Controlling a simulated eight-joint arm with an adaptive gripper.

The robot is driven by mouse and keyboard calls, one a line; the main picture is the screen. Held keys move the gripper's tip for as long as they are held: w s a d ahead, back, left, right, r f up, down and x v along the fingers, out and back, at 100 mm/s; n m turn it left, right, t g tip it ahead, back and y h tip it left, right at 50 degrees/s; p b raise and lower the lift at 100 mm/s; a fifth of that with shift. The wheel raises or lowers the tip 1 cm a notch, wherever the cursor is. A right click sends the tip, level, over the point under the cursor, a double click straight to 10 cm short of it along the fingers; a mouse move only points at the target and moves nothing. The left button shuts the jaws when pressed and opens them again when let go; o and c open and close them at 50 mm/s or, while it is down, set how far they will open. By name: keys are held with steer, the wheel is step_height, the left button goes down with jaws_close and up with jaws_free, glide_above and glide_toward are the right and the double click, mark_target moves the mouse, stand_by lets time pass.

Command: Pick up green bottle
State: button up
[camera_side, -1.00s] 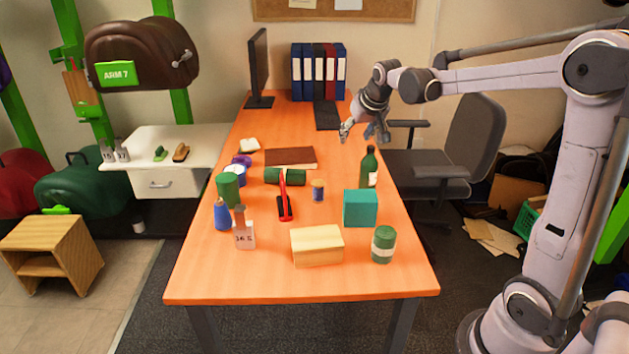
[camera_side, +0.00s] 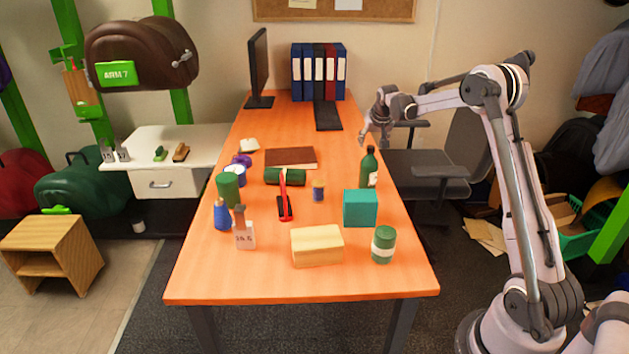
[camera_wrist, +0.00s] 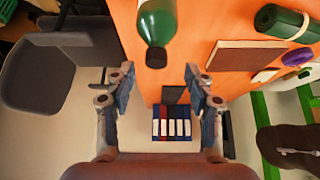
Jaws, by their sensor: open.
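The green bottle (camera_side: 368,170) stands upright on the orange table near its right edge in the side view. It has a dark neck and a pale label. In the wrist view the bottle (camera_wrist: 155,28) shows at the top, neck toward the picture's middle, its base cut off by the frame edge. My gripper (camera_side: 374,136) is behind and just above the bottle in the side view, apart from it as far as I can tell. In the wrist view my gripper (camera_wrist: 158,78) has its two fingers spread wide, with nothing held between them.
On the table (camera_side: 250,275), a teal box (camera_side: 360,208) and a green jar (camera_side: 383,245) stand in front of the bottle. A brown book (camera_side: 291,157) and a rolled green mat (camera_side: 285,176) lie to its left. An office chair (camera_side: 425,170) stands beyond the table's right edge.

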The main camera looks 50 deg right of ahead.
mark_target(371, 147)
steer(key=shift+d+x, duration=0.15)
steer(key=shift+x, duration=1.25)
steer(key=shift+d+x, duration=0.15)
steer(key=shift+x, duration=1.25)
steer(key=shift+s, duration=0.1)
jaws_close()
